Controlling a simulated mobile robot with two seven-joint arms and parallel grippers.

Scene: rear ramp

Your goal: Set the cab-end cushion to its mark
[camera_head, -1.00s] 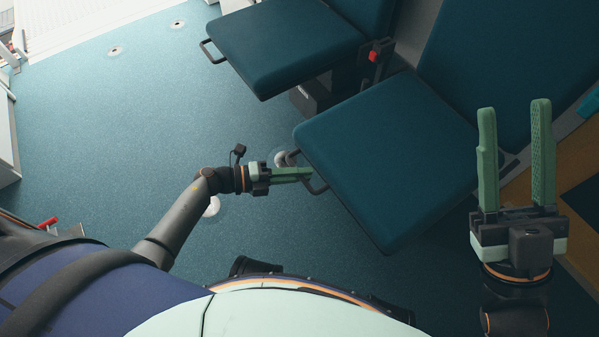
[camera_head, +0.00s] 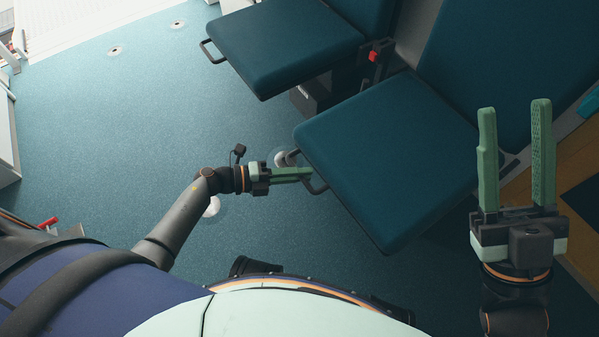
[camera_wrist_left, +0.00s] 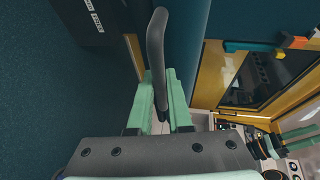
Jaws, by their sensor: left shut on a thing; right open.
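The nearer teal seat cushion (camera_head: 390,155) sits level in front of me, with a dark loop handle (camera_head: 317,184) on its left edge. My left gripper (camera_head: 308,174) is at that handle, shut on it. In the left wrist view the grey handle bar (camera_wrist_left: 156,60) runs down between the green fingers of my left gripper (camera_wrist_left: 161,105). My right gripper (camera_head: 515,155) is open and empty, fingers pointing up, at the right of the cushion. I cannot make out a mark for the cushion in these views.
A second teal seat (camera_head: 285,45) with its own handle stands farther back, with a red catch (camera_head: 373,55) beside it. A backrest (camera_head: 510,60) rises behind the nearer cushion. Open floor (camera_head: 110,120) lies to the left.

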